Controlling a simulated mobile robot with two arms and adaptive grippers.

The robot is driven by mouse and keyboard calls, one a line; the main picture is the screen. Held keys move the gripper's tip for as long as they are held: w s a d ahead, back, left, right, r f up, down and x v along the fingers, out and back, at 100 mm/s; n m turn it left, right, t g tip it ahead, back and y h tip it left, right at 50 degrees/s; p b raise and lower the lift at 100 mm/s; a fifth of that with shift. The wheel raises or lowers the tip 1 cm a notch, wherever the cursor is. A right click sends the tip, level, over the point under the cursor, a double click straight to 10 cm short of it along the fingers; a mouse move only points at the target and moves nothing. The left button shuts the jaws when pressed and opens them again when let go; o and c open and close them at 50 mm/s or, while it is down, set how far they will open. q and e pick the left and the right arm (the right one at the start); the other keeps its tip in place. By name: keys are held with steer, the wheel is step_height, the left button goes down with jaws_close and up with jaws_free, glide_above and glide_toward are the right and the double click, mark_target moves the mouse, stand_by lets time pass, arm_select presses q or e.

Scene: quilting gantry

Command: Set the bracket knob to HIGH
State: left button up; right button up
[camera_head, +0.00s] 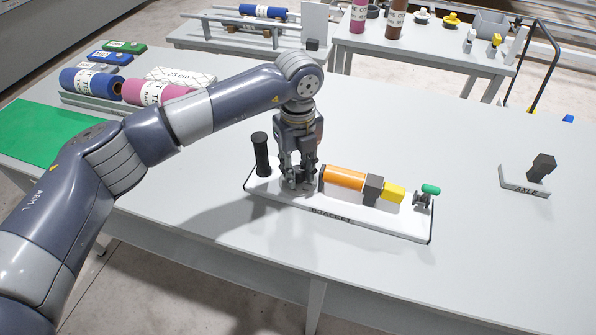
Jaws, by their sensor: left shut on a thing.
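The bracket (330,219) is a white plate labelled BRACKET, lying on the grey table. It carries a black upright handle (261,153) at its left end, an orange cylinder (344,178) with a dark block and a yellow end, and a small green-topped fitting (430,189) at the right end. My left gripper (298,183) points straight down over the plate between the black handle and the orange cylinder. It is shut on a dark knob there, which its fingers mostly hide. The knob's setting and any HIGH marking cannot be read. My right gripper is out of view.
An AXLE stand (525,187) with a dark block sits at the right. Blue and pink rolls (91,82), small labelled boxes and a green mat (40,133) lie at the left. Other tables stand behind. The table is clear between bracket and AXLE stand.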

mark_target(298, 169)
arm_select(q)
steer(key=shift+n+b, duration=0.3)
steer(key=shift+n, duration=0.5)
steer(key=o, duration=1)
steer(key=shift+o, duration=0.2)
step_height(298, 169, up, 12)
